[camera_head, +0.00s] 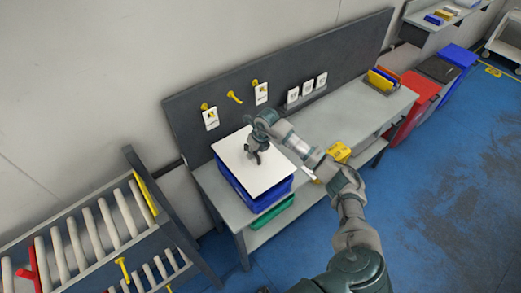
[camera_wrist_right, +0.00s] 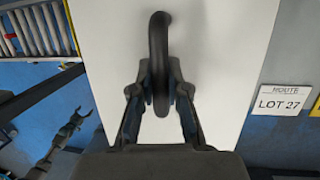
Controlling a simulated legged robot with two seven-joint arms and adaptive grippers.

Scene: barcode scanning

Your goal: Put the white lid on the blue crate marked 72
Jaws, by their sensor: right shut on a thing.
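The white lid (camera_head: 236,158) is a flat panel with a dark curved handle (camera_wrist_right: 158,50) on top. My right gripper (camera_head: 257,147) is shut on this handle, and the wrist view shows its two fingers (camera_wrist_right: 160,90) on either side of it. The blue crate (camera_head: 266,198) stands on the grey workbench directly under the lid. The lid hides its opening, and I cannot tell whether the lid touches the rim. No number is readable on the crate. A dark claw-like shape, apparently my left gripper (camera_wrist_right: 76,120), shows small over the blue floor in the wrist view.
A green crate (camera_head: 272,212) is on the bench's lower shelf. A yellow object (camera_head: 339,152) lies right of the lid. A dark back panel (camera_head: 290,70) with tags stands behind. A roller rack (camera_head: 90,235) is at left. Red (camera_head: 420,92) and blue bins stand right.

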